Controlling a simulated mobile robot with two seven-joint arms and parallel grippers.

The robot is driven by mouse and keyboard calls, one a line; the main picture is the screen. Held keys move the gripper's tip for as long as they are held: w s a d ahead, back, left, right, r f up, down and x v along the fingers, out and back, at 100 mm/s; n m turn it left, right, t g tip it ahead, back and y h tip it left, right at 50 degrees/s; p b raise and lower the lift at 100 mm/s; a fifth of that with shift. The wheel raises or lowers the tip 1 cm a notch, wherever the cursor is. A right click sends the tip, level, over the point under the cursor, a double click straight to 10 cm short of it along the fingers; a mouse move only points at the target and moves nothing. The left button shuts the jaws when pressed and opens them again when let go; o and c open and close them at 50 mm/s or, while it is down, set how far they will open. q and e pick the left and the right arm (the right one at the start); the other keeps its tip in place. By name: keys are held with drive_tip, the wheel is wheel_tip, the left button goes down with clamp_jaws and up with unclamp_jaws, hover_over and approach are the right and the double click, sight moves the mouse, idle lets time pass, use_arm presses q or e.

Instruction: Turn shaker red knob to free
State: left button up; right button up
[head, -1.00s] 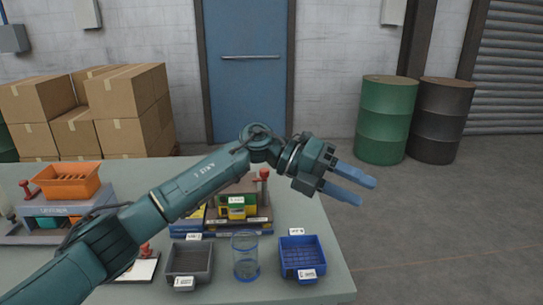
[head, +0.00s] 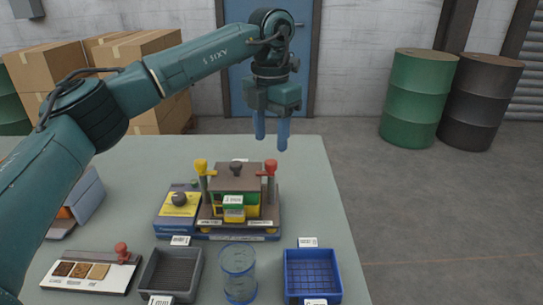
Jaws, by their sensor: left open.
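The shaker (head: 180,224) stands on the table in the middle of the head view, with a stacked brown, green and yellow box on it. Its red knob (head: 271,167) tops a post at the right side of the stack. A yellow knob (head: 201,166) tops a matching post at the left. My left gripper (head: 271,146) is open and empty and points down. In the picture its fingertips are just above the red knob, with a gap between; the depth is hard to tell. My right gripper is not in view.
In front of the shaker are a grey tray (head: 150,273), a clear beaker (head: 238,290) and a blue tray (head: 288,275). A sample board (head: 50,281) with a red-handled stamp lies at left. The table (head: 318,190) is bare right of the shaker.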

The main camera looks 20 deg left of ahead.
sight(271, 162)
use_arm(q)
drive_tip(key=shift+f, duration=2.8)
drive_tip(key=shift+c, duration=0.4)
drive_tip(key=c, duration=0.9)
